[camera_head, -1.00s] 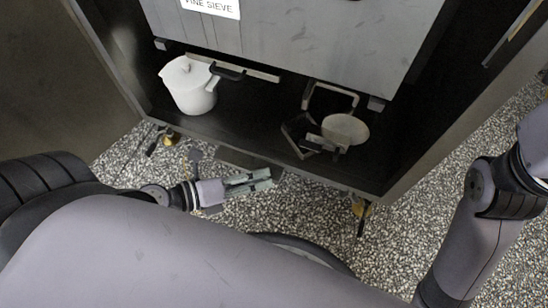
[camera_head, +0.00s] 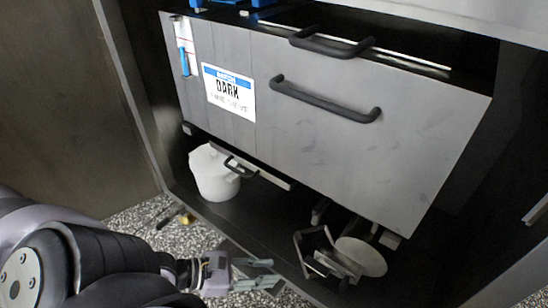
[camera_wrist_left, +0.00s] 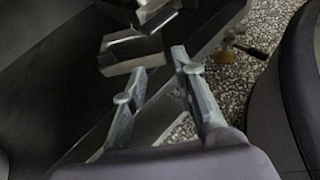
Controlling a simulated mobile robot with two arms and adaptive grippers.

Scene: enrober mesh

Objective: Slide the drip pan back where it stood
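A low pale-edged tray front with a dark handle (camera_head: 241,167) shows under the machine, beside the white pot; I take it to be the drip pan. Its body is hidden beneath the machine. My left gripper (camera_head: 272,272) is at the bottom of the head view, by the cabinet's lower front edge, below and apart from the tray. In the left wrist view its two fingers (camera_wrist_left: 158,66) stand apart with nothing between them. My right gripper is not in view.
A white lidded pot (camera_head: 213,178) stands left on the dark cabinet floor. A round pale dish (camera_head: 360,257) and metal brackets (camera_head: 315,245) are at the right. The grey machine front (camera_head: 330,140) with black handles hangs above. Speckled floor (camera_head: 140,215) lies outside.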

